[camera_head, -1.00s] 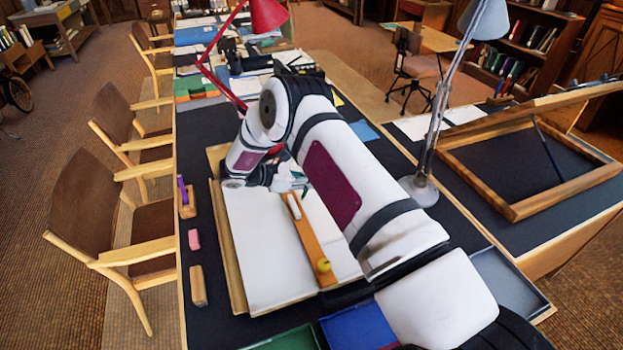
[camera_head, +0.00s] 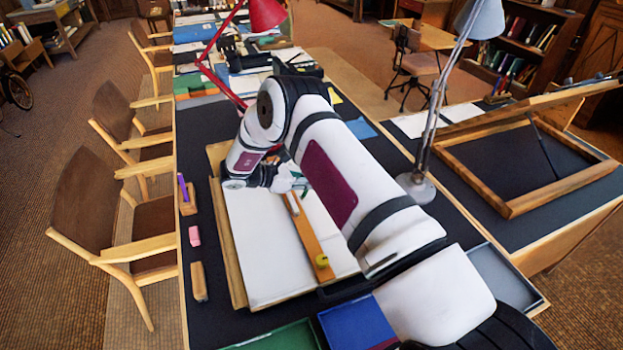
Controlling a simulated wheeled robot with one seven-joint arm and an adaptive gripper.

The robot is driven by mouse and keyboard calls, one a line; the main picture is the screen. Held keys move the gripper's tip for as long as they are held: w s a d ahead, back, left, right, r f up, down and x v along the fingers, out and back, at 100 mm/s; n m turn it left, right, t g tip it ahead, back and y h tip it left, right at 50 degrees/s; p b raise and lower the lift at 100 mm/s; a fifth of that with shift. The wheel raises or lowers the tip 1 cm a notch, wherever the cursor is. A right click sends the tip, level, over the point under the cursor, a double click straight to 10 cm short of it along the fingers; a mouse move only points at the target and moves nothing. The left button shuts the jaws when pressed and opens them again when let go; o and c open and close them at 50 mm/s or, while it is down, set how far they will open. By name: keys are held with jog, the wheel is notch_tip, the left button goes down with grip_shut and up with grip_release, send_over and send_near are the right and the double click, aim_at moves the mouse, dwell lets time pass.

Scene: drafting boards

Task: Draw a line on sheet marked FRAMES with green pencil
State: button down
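White sheets lie on a wooden drafting board (camera_head: 238,275): a left sheet (camera_head: 265,250) and a right sheet (camera_head: 338,255), with an orange-brown wooden straightedge (camera_head: 312,240) between them. No FRAMES marking is readable. My gripper (camera_head: 287,182) is over the far part of the board, near the straightedge's far end, pointing to the right. A small green patch (camera_head: 304,181) shows at its fingertips; whether this is the green pencil I cannot tell. My arm hides part of the right sheet. The finger gap is too small to make out.
A purple object (camera_head: 183,188) stands in a wooden holder at the left table edge, with a pink eraser (camera_head: 195,236) and a wooden block (camera_head: 199,282) nearer. Green (camera_head: 290,338) and blue (camera_head: 355,322) trays are in front. A grey lamp (camera_head: 416,187) stands right, a red lamp (camera_head: 266,14) behind.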

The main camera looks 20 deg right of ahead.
jog(key=shift+s+p, duration=2.85)
jog(key=shift+s, duration=0.9)
dwell(3.4)
jog(key=shift+s, duration=0.3)
jog(key=shift+s+p, duration=0.2)
jog(key=shift+p, duration=0.2)
